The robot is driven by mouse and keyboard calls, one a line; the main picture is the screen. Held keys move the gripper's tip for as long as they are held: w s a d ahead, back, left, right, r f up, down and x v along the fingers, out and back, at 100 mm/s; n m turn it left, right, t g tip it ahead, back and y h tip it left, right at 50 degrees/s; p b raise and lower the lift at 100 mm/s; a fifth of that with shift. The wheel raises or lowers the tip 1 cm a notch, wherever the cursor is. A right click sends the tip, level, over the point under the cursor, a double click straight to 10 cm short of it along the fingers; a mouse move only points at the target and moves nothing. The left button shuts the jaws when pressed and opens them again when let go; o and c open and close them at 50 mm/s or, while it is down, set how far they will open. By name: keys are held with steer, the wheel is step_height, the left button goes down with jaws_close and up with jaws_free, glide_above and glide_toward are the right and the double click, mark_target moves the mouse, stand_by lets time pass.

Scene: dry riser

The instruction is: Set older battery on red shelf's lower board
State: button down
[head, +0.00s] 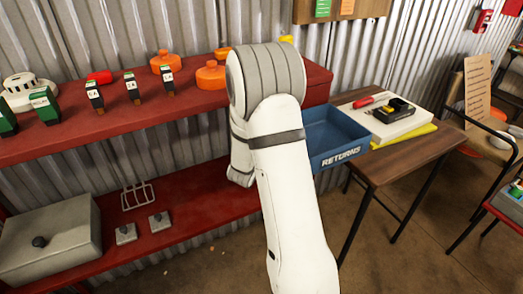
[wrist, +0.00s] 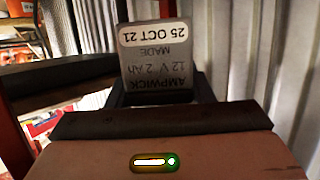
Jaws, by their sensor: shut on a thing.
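A grey battery (wrist: 155,50) fills the middle of the wrist view. Its label, upside down there, reads AMPWICK 12 V 2 Ah, MADE 25 OCT 21. My gripper (wrist: 160,97) is shut on it, with dark fingers at either side of its near end. In the head view my white arm hides the gripper and battery. The red shelf has an upper board (head: 130,122) and a lower board (head: 190,215), both running behind my arm. No second battery is clearly identifiable, so I cannot compare dates.
The lower board holds a grey box (head: 48,240) and two small grey blocks (head: 126,233), with bare board to their right. Orange discs and small labelled items (head: 131,88) stand on the upper board. A blue RETURNS tray (head: 338,140) sits on a brown table (head: 400,168). Corrugated wall stands behind.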

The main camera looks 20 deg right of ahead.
steer(key=shift+w+d+f+b, duration=1)
steer(key=shift+w+d+f, duration=0.55)
steer(key=shift+w+f, duration=0.2)
steer(key=shift+f+b, duration=0.45)
steer(key=shift+f, duration=0.1)
steer(key=c, duration=0.7)
jaws_free()
